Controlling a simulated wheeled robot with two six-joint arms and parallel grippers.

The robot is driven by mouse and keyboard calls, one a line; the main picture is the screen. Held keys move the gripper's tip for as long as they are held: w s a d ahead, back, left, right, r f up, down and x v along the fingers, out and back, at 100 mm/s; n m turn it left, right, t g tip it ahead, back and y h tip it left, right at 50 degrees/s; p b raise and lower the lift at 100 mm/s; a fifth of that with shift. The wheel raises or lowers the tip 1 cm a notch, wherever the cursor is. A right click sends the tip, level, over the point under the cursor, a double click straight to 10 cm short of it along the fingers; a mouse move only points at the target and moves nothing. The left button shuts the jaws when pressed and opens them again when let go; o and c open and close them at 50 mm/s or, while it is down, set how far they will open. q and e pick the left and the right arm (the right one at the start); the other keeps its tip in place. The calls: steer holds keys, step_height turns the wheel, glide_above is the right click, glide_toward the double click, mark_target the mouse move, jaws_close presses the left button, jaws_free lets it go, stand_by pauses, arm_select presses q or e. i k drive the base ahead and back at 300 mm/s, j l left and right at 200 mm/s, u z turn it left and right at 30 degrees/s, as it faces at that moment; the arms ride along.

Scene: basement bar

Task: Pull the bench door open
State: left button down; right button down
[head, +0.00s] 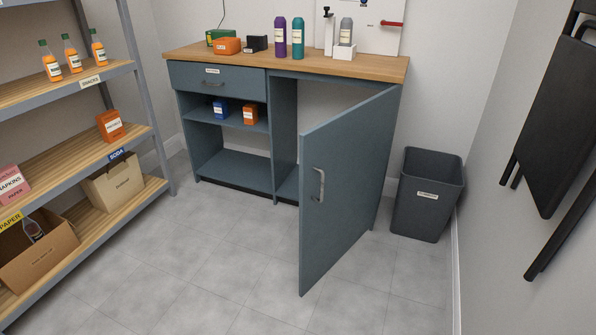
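The bench door (346,198) is a blue-grey panel on the right half of the bench (300,68). It stands swung well out into the room, hinged on its right side. Its silver handle (320,185) is near the free left edge, and nothing touches it. Part of the compartment behind the door shows to its left; the rest is hidden by the door. Neither of my grippers is in the head view.
A grey bin (428,195) stands right of the door by the wall. A shelf rack (88,187) with bottles and boxes lines the left side. A folded black chair (558,115) hangs at right. The tiled floor (210,270) before the bench is clear.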

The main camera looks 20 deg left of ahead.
mark_target(343, 159)
steer(key=i+j, duration=0.25)
steer(key=i, duration=0.15)
steer(key=i+j+z, duration=0.1)
steer(key=i+j, duration=0.2)
steer(key=i, duration=0.15)
